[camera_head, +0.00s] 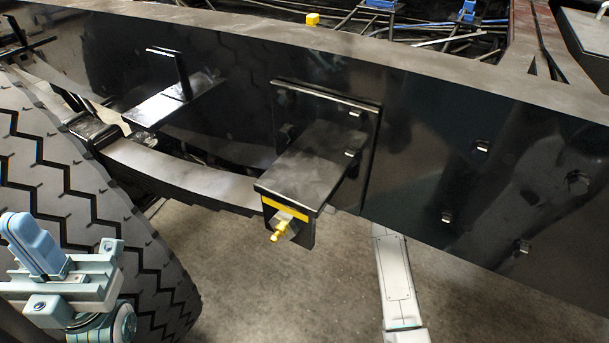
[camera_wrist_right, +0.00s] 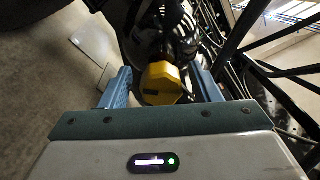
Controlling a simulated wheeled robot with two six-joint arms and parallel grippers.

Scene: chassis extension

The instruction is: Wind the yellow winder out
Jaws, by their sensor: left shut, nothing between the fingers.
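A small yellow winder (camera_head: 280,225) sticks out below a yellow strip on the end of a black bracket (camera_head: 308,177) on the chassis side. My left gripper (camera_head: 22,228) is shut and empty at the lower left, in front of the tyre and well apart from the winder. In the right wrist view, my right gripper (camera_wrist_right: 163,88) has its blue fingers spread wide. A yellow blocky piece (camera_wrist_right: 164,80) shows in the gap, seemingly beyond the fingers. I cannot tell whether it belongs to the winder. The right gripper is hidden in the head view.
A black chassis rail (camera_head: 430,150) crosses the head view. A large tyre (camera_head: 70,190) stands at the left. Bare floor (camera_head: 290,295) shows below the bracket. Pipes and struts (camera_wrist_right: 290,73) crowd the wrist view's right.

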